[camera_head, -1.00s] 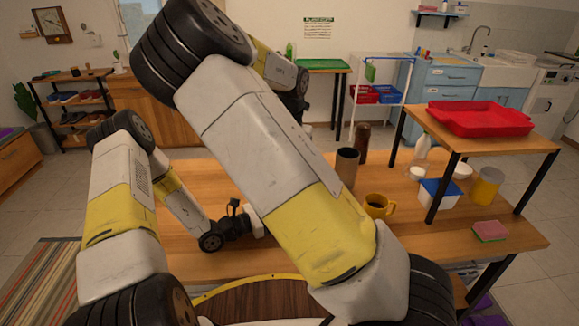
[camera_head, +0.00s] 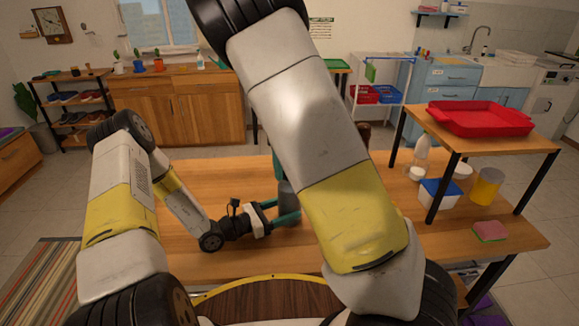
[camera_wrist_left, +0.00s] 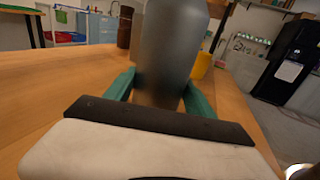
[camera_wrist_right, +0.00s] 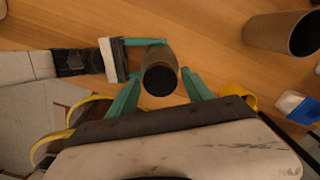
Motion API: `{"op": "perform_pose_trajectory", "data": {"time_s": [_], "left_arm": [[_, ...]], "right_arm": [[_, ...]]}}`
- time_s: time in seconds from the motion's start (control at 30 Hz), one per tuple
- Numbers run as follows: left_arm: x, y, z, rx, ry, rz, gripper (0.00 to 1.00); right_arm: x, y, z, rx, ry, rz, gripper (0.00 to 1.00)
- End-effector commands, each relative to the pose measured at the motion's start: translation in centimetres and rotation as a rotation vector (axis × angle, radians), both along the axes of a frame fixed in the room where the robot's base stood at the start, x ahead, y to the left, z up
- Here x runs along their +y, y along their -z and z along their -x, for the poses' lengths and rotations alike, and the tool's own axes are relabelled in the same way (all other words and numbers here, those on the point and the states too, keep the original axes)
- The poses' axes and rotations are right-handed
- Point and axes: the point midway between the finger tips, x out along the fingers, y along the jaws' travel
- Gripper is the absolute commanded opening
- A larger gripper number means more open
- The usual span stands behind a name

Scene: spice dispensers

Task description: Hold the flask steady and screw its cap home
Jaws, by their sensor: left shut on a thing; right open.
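A grey flask (camera_head: 288,196) stands on the wooden table, partly hidden behind my right forearm in the head view. My left gripper (camera_head: 284,206) is shut on its side with teal fingers; the left wrist view shows the flask body (camera_wrist_left: 175,50) upright between them. The right wrist view looks down on the flask (camera_wrist_right: 158,62), whose round top is dark; I cannot tell whether that is a cap or an open mouth. My right gripper (camera_wrist_right: 162,82) is open, its fingers apart on either side of the flask top.
A brown cylinder (camera_wrist_right: 283,33) and a yellow mug (camera_wrist_right: 238,94) stand nearby. The table's left part is clear.

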Motion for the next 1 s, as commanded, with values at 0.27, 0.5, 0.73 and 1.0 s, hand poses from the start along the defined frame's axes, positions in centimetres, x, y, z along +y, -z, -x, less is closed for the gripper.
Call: {"op": "perform_pose_trajectory", "data": {"time_s": [0.27, 0.5, 0.73, 1.0], "left_arm": [[0.00, 0.01, 0.01, 0.000, 0.000, 0.000, 0.31], [0.00, 0.01, 0.01, 0.000, 0.000, 0.000, 0.31], [0.00, 0.02, 0.01, 0.000, 0.000, 0.000, 0.31], [-0.01, 0.02, 0.02, 0.000, 0.000, -0.001, 0.31]], "right_arm": [[-0.02, -0.07, -0.03, -0.003, -0.524, -0.003, 0.59], [-0.03, -0.03, -0.02, -0.003, -0.710, -0.002, 0.59], [-0.02, -0.04, 0.00, -0.005, -1.156, -0.004, 0.59], [0.05, -0.01, 0.05, -0.003, -1.428, -0.001, 0.59]]}}
